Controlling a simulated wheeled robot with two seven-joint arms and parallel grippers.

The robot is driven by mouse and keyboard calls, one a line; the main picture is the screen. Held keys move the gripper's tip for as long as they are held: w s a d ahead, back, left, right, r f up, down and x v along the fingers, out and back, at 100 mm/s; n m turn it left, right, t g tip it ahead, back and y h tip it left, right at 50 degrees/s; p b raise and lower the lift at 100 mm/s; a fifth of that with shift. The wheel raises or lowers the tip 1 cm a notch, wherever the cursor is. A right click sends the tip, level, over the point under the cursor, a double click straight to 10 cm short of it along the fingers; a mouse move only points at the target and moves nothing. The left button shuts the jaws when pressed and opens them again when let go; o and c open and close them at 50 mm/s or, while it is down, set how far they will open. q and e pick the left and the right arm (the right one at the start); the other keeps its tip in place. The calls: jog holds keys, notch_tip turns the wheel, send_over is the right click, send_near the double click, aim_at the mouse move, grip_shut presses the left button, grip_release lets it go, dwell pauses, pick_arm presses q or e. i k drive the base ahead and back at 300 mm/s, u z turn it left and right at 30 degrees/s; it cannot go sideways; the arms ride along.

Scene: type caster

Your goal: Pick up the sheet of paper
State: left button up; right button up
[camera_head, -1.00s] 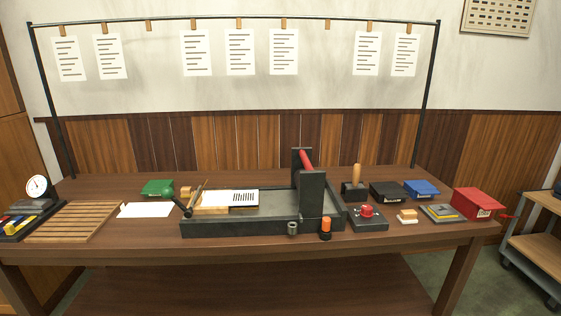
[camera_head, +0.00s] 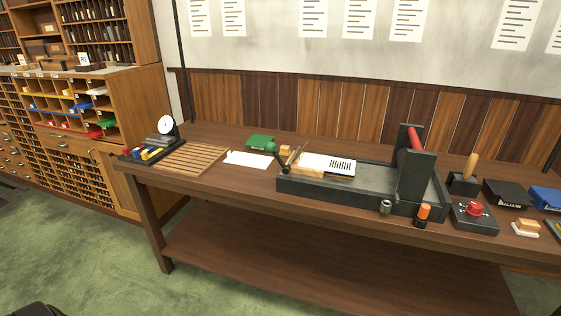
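A blank white sheet of paper (camera_head: 247,159) lies flat on the dark wooden table, between the slatted wooden rack and the black press. A second white sheet with dark printed lines (camera_head: 328,164) lies on the bed at the left end of the press (camera_head: 375,184). Several printed sheets (camera_head: 359,18) hang on the wall above the table. Neither of my grippers shows in this view. A small dark shape at the bottom left edge is too cut off to tell.
The slatted rack (camera_head: 195,157) and a dial scale (camera_head: 166,125) stand left of the blank sheet. A type cabinet (camera_head: 125,95) stands at the left. The green floor (camera_head: 100,230) before the table is open.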

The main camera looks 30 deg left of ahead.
aim_at(345, 166)
jog(key=u, duration=0.85)
jog(key=i, duration=0.35)
jog(key=z, duration=1.15)
